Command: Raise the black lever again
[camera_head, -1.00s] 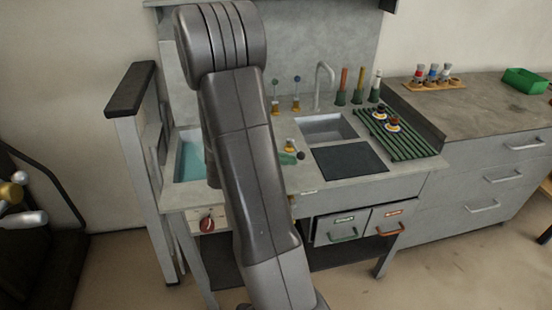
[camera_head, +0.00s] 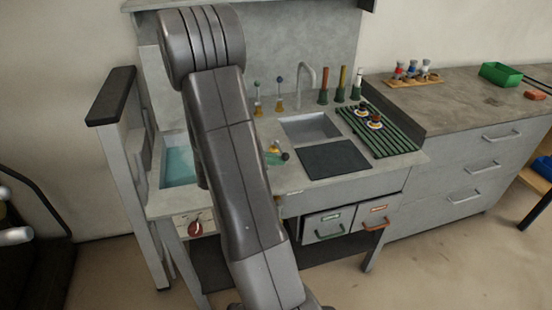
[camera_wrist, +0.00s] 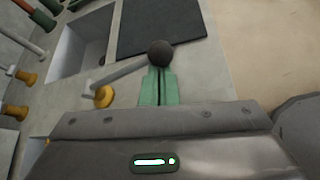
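The black lever (camera_wrist: 160,53) has a round black knob on a grey rod that runs from a yellow base (camera_wrist: 104,97). In the head view its knob (camera_head: 285,156) sits low at the counter's front, with the rod slanting down from the base. My gripper (camera_wrist: 159,84) has green fingers that lie close together, with only a thin gap between them. Their tips are right at the knob, which hides the very ends. I cannot tell whether they touch it. In the head view my arm covers most of the gripper (camera_head: 272,158).
Two other levers (camera_head: 257,84) (camera_head: 279,80) stand upright behind. A sink (camera_head: 310,127), a dark plate (camera_head: 333,159) and a green rack (camera_head: 385,135) lie to the right. A blue basin (camera_head: 178,165) is left of my arm. Floor is open at the front right.

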